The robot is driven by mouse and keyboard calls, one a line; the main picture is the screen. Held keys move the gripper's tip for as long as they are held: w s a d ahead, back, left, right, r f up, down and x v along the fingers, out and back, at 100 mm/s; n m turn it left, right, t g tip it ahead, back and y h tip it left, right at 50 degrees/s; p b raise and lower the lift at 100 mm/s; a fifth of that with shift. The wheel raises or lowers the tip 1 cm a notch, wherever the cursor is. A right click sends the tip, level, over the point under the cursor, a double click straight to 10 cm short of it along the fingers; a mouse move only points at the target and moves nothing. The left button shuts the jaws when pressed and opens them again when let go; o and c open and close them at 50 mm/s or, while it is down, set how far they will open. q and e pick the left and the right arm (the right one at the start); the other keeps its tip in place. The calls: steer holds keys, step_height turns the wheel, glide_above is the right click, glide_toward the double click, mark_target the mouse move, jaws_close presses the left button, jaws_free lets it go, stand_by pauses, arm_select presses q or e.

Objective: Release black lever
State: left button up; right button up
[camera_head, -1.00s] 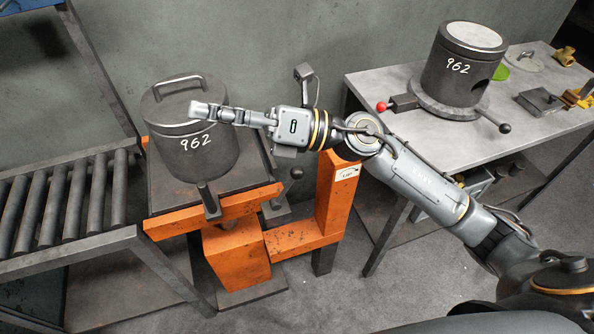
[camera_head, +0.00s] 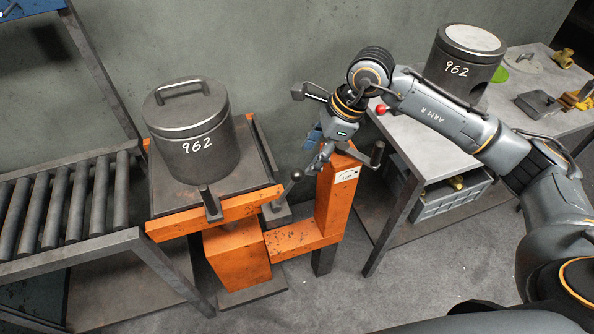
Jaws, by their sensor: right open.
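The black lever (camera_head: 297,175) shows as a dark ball knob at the left of the orange lift post (camera_head: 327,205). Its shaft runs up right toward my gripper and is partly hidden by it. My right gripper (camera_head: 318,163) points down and left from above the post, with its fingers open at the lever's shaft, close to the knob. I cannot tell whether the fingers touch the lever. My left gripper is not in view.
A lidded metal pot marked 962 (camera_head: 195,148) stands on the lift's platform, beside a roller conveyor (camera_head: 70,205). The grey table (camera_head: 405,140) at right carries another 962 container (camera_head: 458,70).

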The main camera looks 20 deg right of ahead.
mark_target(299, 171)
steer(key=p+x, duration=0.1)
steer(key=x, duration=0.7)
steer(key=shift+a+f+p, duration=0.1)
steer(key=shift+f+p, duration=0.15)
steer(key=shift+p, duration=0.15)
jaws_close()
